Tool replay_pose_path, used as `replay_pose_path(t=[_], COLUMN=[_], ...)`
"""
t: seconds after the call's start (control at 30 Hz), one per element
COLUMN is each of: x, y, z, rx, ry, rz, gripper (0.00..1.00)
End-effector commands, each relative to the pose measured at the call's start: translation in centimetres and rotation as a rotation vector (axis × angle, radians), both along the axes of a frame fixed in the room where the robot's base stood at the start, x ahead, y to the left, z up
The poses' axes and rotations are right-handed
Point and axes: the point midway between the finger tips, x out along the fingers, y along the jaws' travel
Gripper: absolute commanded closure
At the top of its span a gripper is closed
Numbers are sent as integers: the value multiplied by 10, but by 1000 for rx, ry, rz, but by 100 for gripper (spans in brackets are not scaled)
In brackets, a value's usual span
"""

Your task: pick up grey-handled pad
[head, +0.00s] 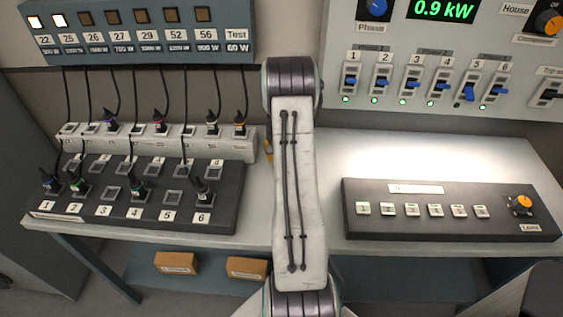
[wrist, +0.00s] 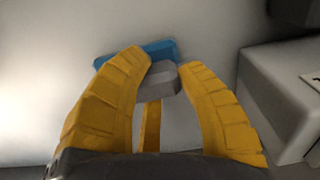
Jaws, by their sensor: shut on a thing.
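In the wrist view the grey-handled pad (wrist: 163,80) shows a grey handle and a flat blue part (wrist: 113,59) beyond it. In the head view my arm hides the pad and nearly all of the gripper; only a sliver of yellow shows beside the arm.
A black socket board (head: 172,198) with plugs and cables stands on the table at left, before a pale socket strip (head: 150,140). A wall panel with switches (head: 440,85) rises behind. The table between is clear.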

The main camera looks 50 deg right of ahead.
Motion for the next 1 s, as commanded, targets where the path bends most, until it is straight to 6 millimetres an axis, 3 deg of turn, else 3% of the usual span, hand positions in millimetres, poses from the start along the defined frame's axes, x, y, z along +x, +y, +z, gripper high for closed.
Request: replay_pose_path(t=[0.1,0.43,1.0], x=[0,0,0], y=[0,0,0], z=[-1,5,87], rx=[1,0,-2], ry=[1,0,-1], rz=[0,-1,0], gripper=[100,100,100])
